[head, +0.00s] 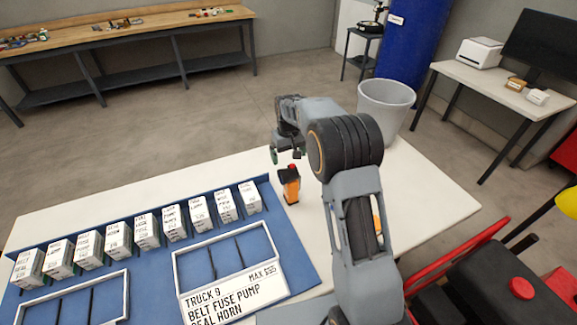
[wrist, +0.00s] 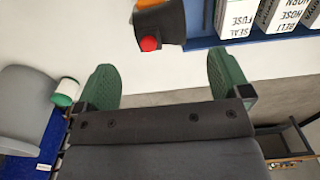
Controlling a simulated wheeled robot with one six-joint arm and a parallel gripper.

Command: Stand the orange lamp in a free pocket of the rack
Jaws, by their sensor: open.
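The orange lamp (head: 290,188) stands on the white table just right of the blue mat. It has an orange body, a dark head and a red button on top. My gripper (head: 275,153) is open and empty, above and behind the lamp in the head view. In the wrist view the lamp (wrist: 163,24) is at the top, beyond the open green fingertips (wrist: 162,62) and not touching them. The likely rack is a white-framed holder (head: 176,271) on the mat, with dividers and pockets that look empty. A similar framed holder (head: 127,292) is cut off at lower left.
A row of several white labelled boxes (head: 147,231) stands along the mat's back. A sign reading TRUCK 9 (head: 235,300) lies at the front holder. A grey bin (head: 385,105) stands behind the table. Part of an orange thing (head: 378,225) shows behind my arm.

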